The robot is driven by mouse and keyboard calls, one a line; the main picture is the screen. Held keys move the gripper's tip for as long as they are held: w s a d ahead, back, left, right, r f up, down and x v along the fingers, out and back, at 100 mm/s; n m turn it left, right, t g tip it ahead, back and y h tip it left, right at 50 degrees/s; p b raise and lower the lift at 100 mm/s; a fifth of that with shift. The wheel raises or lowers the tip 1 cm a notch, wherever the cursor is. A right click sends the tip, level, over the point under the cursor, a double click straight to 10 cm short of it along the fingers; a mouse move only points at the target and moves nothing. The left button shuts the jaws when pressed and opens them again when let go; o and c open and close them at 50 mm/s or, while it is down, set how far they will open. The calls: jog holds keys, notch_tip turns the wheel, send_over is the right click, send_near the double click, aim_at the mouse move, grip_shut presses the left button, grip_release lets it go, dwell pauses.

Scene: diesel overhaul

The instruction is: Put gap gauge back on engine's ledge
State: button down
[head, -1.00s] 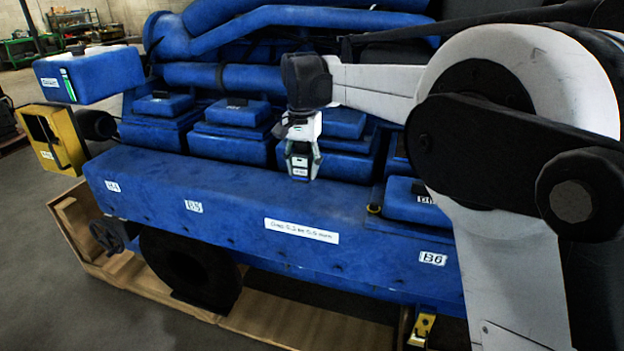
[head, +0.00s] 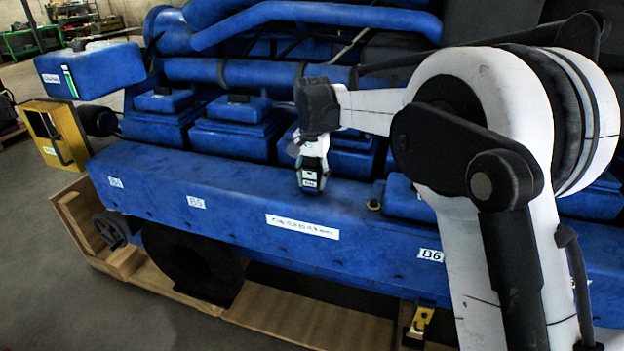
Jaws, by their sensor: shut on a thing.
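My gripper (head: 311,176) points down over the engine's blue ledge (head: 240,186), near the middle of its length. It is shut on a small dark piece with a white label, which I take to be the gap gauge (head: 311,185). The fingers hide most of the gauge. Its lower end is at or just above the ledge top; I cannot tell whether it touches.
Blue valve covers (head: 235,127) stand in a row behind the ledge. A small yellow-ringed fitting (head: 374,205) is to the right of the gripper. A yellow box (head: 55,138) is at the far left. The ledge's left part is clear.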

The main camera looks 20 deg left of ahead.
jog(key=c, duration=1.2)
grip_release()
jog(key=shift+f, duration=0.1)
notch_tip(320, 180, up, 12)
jog(key=shift+r+b, duration=0.15)
jog(key=shift+b, duration=0.6)
